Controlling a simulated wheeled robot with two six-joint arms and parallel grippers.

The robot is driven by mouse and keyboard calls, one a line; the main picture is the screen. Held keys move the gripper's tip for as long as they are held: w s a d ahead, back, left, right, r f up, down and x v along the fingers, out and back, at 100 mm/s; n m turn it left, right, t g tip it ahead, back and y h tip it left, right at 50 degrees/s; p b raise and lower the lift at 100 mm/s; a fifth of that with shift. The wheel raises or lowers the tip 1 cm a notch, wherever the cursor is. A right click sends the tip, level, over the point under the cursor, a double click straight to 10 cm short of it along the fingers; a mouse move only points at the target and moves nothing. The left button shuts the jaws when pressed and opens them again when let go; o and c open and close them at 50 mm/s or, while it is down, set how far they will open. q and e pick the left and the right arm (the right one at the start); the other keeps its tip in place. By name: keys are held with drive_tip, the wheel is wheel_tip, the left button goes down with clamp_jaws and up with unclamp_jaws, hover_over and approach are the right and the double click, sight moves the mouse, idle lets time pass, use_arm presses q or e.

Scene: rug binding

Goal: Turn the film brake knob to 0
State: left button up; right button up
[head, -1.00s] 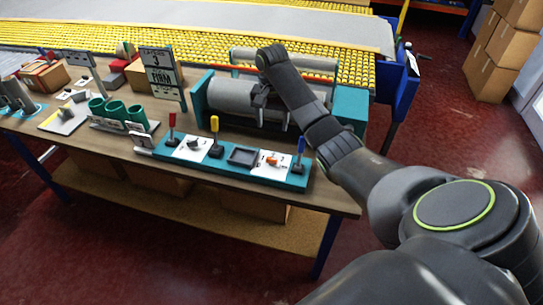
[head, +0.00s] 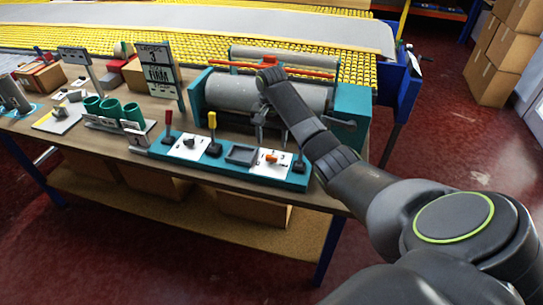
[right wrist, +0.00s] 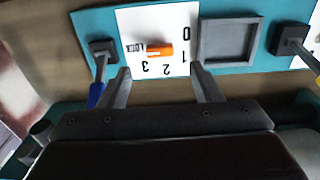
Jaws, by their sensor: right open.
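The film brake knob appears to be the orange knob (head: 271,158) on a white dial plate at the right of the teal control panel (head: 229,172). In the right wrist view the orange knob (right wrist: 160,48) lies across the dial, between LOCK and the 0 and 1 side. The marks 0, 1, 2, 3 and LOCK show around it; which end points is unclear. My right gripper (head: 272,132) hangs over the back of the panel, behind and above the knob. In the wrist view its fingers (right wrist: 162,85) are apart and empty, short of the knob. My left gripper is out of view.
A lever with a blue handle (right wrist: 96,93) stands close beside the dial. A square tray (head: 241,155), a yellow lever (head: 213,122), a red lever (head: 168,120) and a dark knob (head: 189,142) share the panel. A grey roller (head: 232,92) lies behind; a sign (head: 158,73) stands left.

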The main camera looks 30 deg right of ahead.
sight(271, 157)
wheel_tip(271, 157, down, 7)
drive_tip(key=shift+r, duration=0.1)
idle(0.3)
drive_tip(key=c, duration=1)
